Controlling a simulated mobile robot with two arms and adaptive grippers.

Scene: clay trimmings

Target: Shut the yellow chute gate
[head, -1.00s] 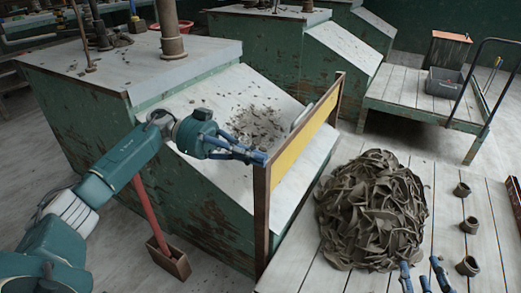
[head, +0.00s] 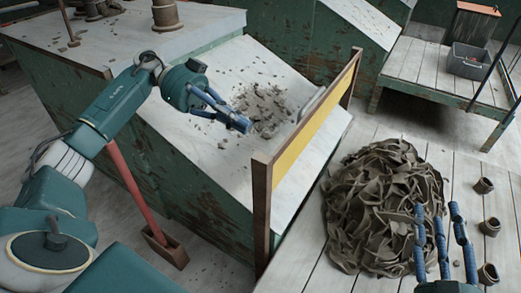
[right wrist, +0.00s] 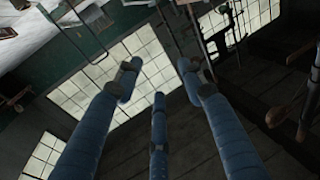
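The yellow chute gate (head: 305,132) is a flat panel between two brown wooden posts across the lower part of the sloped grey chute (head: 215,145). A grey handle (head: 310,104) is on its chute side. Whether its lower edge touches the chute is hard to tell. My left gripper (head: 244,124) is above the chute, left of the gate, apart from the handle. Its blue fingers meet at the tips with nothing visible between them. My right gripper (head: 440,222) is at the lower right by the clay pile; its spread fingers also show in the right wrist view (right wrist: 157,85), empty.
A heap of clay trimmings (head: 383,205) lies on the plank platform right of the gate, with small dark pots (head: 490,227) beside it. Loose scraps (head: 262,108) lie on the chute. A red-handled tool (head: 130,185) leans against the green bin. A cart (head: 415,72) carries a grey crate.

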